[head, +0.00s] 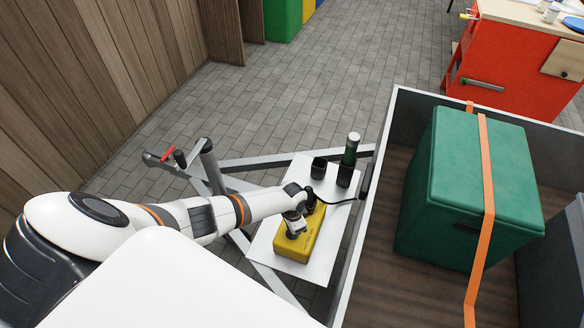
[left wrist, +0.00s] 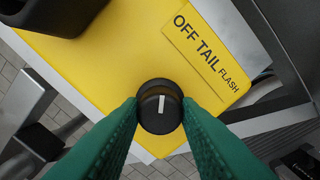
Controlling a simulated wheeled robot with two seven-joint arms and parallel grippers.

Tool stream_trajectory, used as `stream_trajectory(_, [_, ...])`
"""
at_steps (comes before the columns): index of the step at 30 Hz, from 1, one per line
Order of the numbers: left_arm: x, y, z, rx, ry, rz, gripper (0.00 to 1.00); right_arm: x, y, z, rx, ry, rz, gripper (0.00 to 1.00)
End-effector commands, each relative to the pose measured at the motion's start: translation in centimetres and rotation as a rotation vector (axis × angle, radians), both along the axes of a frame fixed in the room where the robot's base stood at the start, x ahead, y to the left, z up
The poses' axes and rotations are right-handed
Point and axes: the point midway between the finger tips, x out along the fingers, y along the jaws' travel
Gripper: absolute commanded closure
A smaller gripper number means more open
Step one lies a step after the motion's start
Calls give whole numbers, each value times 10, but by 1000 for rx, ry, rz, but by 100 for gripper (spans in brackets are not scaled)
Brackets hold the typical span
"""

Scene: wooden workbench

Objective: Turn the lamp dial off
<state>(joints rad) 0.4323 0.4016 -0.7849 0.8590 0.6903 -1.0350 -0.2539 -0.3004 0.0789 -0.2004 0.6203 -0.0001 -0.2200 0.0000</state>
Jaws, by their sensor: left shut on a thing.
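The yellow lamp box (head: 297,244) sits on a white shelf in the head view; it also fills much of the left wrist view (left wrist: 120,60). Its label (left wrist: 207,55) reads OFF TAIL FLASH. The black round dial (left wrist: 153,118) is near the box's edge, and its white pointer line points nearly straight up in the left wrist view. My left gripper (left wrist: 160,108) is shut on the dial, with one green finger on each side. In the head view my left gripper (head: 296,222) reaches down over the box and hides the dial. My right gripper is not in view.
The white shelf (head: 264,248) hangs beside a cart (head: 386,131). A dark green bottle (head: 349,160) and a black cup (head: 318,167) stand at its far end. A green box with an orange strap (head: 447,165) sits in the cart. A handle with a red lever (head: 160,157) is at left.

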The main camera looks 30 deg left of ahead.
Motion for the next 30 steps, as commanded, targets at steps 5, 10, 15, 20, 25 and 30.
stream_trajectory(5, [0,-1,0,-2,-1,0,48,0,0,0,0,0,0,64])
stream_trajectory(10, [0,0,0,-1,-1,-1,48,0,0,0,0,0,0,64])
stream_trajectory(15, [1,0,5,-1,-2,-1,48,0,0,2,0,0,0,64])
stream_trajectory(20, [1,0,29,-2,-3,-3,48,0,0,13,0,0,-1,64])
stream_trajectory(25, [0,0,66,-1,-3,-3,48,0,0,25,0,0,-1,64])
stream_trajectory(30, [1,0,98,-2,-3,-2,48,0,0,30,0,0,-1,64])
